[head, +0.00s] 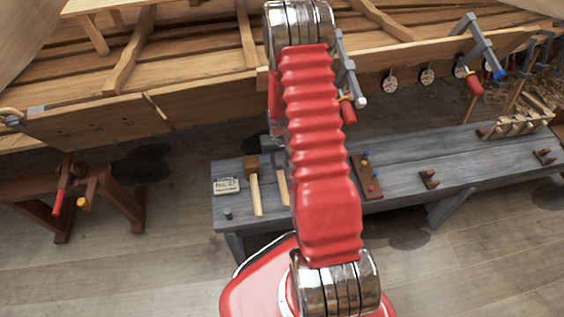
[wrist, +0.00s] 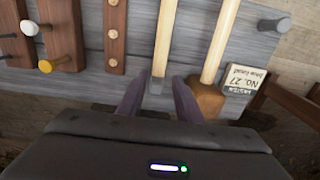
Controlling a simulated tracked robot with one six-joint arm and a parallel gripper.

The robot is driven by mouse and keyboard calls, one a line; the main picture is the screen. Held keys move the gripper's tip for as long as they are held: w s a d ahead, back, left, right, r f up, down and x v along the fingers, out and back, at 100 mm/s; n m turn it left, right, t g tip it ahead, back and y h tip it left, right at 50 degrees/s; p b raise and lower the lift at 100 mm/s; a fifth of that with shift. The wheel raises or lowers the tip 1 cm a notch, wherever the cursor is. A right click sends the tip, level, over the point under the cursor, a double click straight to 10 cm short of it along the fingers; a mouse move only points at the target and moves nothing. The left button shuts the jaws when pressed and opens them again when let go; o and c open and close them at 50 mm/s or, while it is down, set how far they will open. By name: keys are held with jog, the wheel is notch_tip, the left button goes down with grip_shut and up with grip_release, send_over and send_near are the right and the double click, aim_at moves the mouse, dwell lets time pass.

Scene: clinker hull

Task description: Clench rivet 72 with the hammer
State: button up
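The hammer (head: 282,180) lies on the grey bench beside the wooden mallet (head: 257,195), partly hidden by my arm in the head view. In the wrist view the hammer's pale handle (wrist: 168,35) runs up the picture from a grey head low between my fingers. My gripper (wrist: 158,100) is open, with one dark finger on each side of the hammer near its head; a gap shows on both sides. Whether it touches the bench I cannot tell. The hull (head: 100,105) stands behind the bench; rivet 72 cannot be picked out.
The mallet's head (wrist: 207,98) is close to the right finger. A "No. 27" card (wrist: 243,82) lies beyond it. The bench (head: 400,165) also holds a brown strip with coloured pegs (head: 366,177) and small racks. A brown sawhorse (head: 75,190) stands left. Clamps (head: 482,50) hang on the hull.

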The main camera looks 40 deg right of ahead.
aim_at(281, 175)
jog(key=shift+s+d+f, duration=0.1)
jog(key=shift+f, duration=0.25)
jog(key=shift+f, duration=4.45)
grip_shut()
jog(key=shift+r, duration=0.65)
